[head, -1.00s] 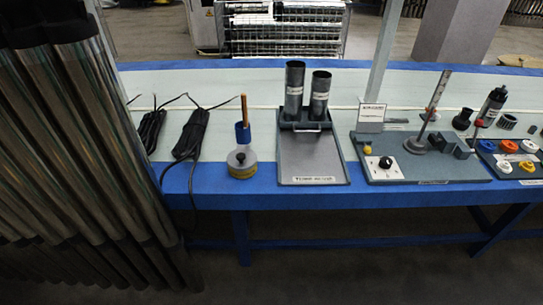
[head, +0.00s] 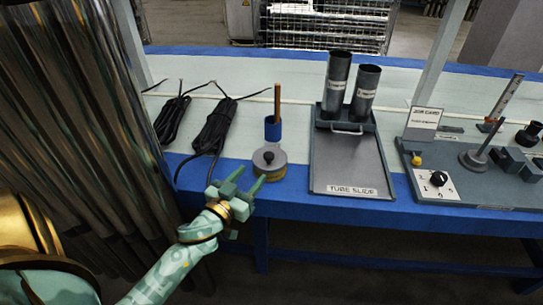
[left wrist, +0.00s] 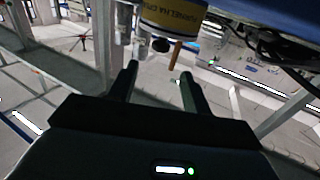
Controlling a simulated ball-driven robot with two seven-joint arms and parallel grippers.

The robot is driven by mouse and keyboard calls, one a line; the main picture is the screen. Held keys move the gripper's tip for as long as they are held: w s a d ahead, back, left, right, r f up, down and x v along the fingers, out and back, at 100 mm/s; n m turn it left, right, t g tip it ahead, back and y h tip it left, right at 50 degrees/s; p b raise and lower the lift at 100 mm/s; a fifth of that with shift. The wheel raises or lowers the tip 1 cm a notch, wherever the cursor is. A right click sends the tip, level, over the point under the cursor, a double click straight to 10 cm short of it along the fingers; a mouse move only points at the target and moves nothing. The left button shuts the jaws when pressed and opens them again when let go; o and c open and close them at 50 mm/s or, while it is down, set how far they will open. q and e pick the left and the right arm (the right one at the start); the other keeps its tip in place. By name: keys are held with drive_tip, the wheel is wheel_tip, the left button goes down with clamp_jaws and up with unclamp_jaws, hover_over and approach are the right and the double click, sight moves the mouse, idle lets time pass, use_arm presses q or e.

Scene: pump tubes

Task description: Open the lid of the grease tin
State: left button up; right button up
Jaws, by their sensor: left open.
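The grease tin (head: 272,176) is round with a yellow band and stands near the front edge of the table. Its grey lid (head: 279,155) with a dark knob (head: 268,157) is on top of it. In the left wrist view the tin's yellow label (left wrist: 172,14) shows upside down at the top, with the dark knob (left wrist: 161,45) below it. My left gripper (head: 249,180) is open and empty, just in front and left of the tin. Its fingers (left wrist: 160,85) point toward the tin and knob and look apart from them. My right gripper is not in view.
A blue cup with a wooden stick (head: 277,104) stands right behind the tin. Black cables (head: 211,130) lie to the left. A tube slide tray (head: 350,165) with two dark tubes stands to the right, and a panel with a knob (head: 437,180) beyond it.

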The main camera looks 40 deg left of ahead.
sight(266, 159)
use_arm(q)
drive_tip(key=w, duration=0.3)
drive_tip(key=w+b, duration=0.1)
drive_tip(key=shift+w+a+f, duration=0.2)
drive_tip(key=shift+w+a, duration=0.15)
drive_tip(key=shift+a, duration=0.05)
drive_tip(key=w, duration=0.3)
drive_tip(key=w+b, duration=0.1)
drive_tip(key=shift+w+a, duration=0.2)
drive_tip(key=shift+a, duration=0.15)
drive_tip(key=shift+w+a+r, duration=0.1)
drive_tip(key=shift+w, duration=0.55)
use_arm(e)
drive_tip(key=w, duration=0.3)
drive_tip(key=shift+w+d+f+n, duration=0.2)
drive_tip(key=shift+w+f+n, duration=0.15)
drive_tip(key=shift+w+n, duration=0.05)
use_arm(q)
clamp_jaws()
